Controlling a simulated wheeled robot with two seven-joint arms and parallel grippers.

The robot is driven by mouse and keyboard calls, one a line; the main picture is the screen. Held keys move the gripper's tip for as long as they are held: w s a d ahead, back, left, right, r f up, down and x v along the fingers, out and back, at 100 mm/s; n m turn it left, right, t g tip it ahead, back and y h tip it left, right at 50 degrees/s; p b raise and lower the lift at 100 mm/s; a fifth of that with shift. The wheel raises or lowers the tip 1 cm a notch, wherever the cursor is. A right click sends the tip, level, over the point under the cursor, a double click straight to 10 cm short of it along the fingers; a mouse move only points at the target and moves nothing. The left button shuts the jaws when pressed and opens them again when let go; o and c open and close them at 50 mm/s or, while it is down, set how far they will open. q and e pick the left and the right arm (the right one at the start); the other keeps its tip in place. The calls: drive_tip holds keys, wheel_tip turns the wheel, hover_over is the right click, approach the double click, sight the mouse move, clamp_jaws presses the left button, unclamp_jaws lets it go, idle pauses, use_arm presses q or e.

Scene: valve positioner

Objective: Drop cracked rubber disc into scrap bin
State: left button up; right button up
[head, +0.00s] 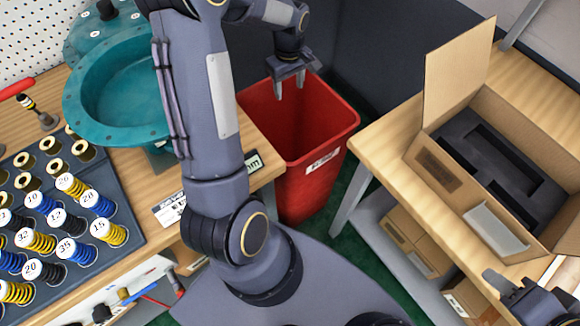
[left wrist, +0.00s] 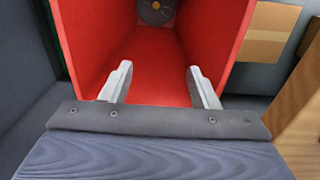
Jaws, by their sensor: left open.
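The red scrap bin (head: 315,190) stands on the floor between the two benches, with a white label on its front. My left gripper (head: 289,91) is above the bin's opening, its fingers pointing down. In the left wrist view its fingers (left wrist: 159,70) are apart with nothing between them. A dark round disc (left wrist: 154,12) with a small lighter centre lies deep inside the bin, at the top edge of that view; cracks are too small to tell. The head view does not show the disc. My right gripper (head: 522,294) is at the lower right corner, partly cut off.
On the left bench are a teal valve housing (head: 75,105) and a dark tray (head: 115,243) of numbered coloured springs. On the right bench is an open cardboard box (head: 425,165) with a dark foam insert. A shelf with small boxes lies below it.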

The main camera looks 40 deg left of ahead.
use_arm(q)
wheel_tip(320, 180, up, 7)
idle(0.3)
idle(0.4)
drive_tip(key=s+d+r+m+t+h+p, duration=0.2)
drive_tip(key=s+d+r+m+t, duration=0.1)
drive_tip(key=s+d+r+m, duration=0.3)
drive_tip(key=s+d+r+m+t+h+p, duration=0.1)
drive_tip(key=s+d+r+m+t+p, duration=0.1)
drive_tip(key=s+d+r+m, duration=0.4)
drive_tip(key=s+d+p, duration=0.1)
drive_tip(key=s+d, duration=0.4)
drive_tip(key=s, duration=0.4)
drive_tip(key=shift+s+r+m+t+h+p, duration=0.15)
drive_tip(key=shift+r+m+t+h+p, duration=0.05)
drive_tip(key=shift+m+t+h+p, duration=0.2)
drive_tip(key=shift+s+d+f, duration=0.15)
drive_tip(key=shift+s+d, duration=0.05)
